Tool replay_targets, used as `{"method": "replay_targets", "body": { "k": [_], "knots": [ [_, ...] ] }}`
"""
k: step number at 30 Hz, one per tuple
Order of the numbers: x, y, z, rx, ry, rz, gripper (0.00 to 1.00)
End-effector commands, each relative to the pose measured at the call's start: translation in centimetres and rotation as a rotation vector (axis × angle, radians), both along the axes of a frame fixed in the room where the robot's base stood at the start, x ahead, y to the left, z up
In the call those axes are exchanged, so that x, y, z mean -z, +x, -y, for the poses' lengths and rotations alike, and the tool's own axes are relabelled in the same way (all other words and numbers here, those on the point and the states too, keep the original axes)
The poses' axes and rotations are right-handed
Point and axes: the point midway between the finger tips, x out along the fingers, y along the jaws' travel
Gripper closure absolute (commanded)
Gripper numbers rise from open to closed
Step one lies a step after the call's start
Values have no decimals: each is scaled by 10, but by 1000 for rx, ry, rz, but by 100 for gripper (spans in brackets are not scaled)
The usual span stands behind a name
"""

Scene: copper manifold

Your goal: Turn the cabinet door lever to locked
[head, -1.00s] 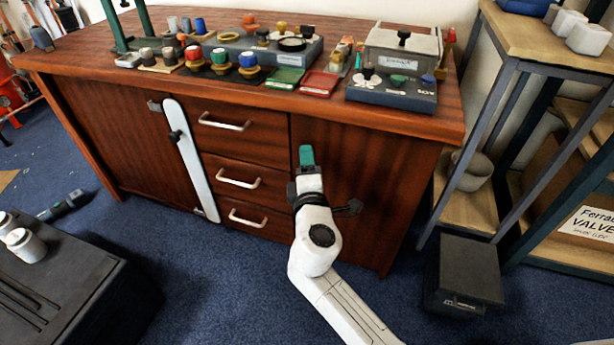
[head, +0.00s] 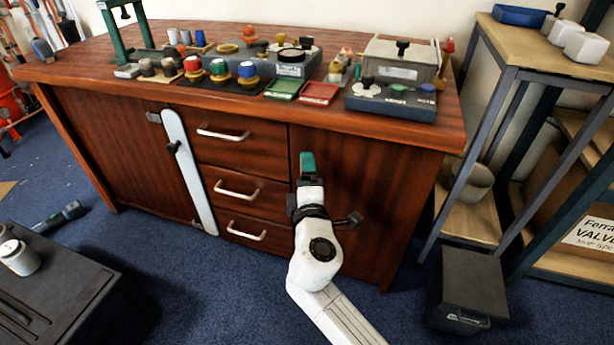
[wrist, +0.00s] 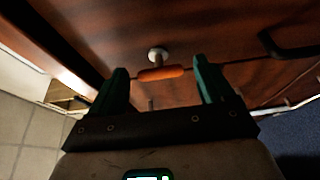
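The cabinet door (head: 375,185) is the dark wood panel at the right of the workbench front. In the wrist view the lever (wrist: 162,73) is an orange bar by a round metal hub on the wood. It lies nearly level across that picture, in the gap between my fingertips. My gripper (wrist: 164,77) is open, one teal finger on each side of the lever; contact is not visible. In the head view my gripper (head: 307,163) is in front of the door's upper left, and the lever is hidden there.
Three drawers with pale handles (head: 237,190) are left of the door. The bench top (head: 420,128) carries trays, knobs and boxes. A shelf rack (head: 500,75) and a black box (head: 470,285) stand at the right. Blue carpet lies open before the bench.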

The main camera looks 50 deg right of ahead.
Motion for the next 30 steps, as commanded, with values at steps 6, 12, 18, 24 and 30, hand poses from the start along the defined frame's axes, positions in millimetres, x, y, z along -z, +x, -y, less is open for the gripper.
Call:
{"method": "replay_targets", "body": {
  "k": [6, 12, 18, 24, 30],
  "knots": [
    [-1, 0, -1, -2, -1, 0, 19],
    [-1, -12, -14, -3, -3, -4, 19],
    [-1, -38, -42, -3, -2, -4, 19],
    [0, -61, -67, -2, -1, -3, 19],
    [0, -72, -79, -1, -1, 1, 19]
  ]
}}
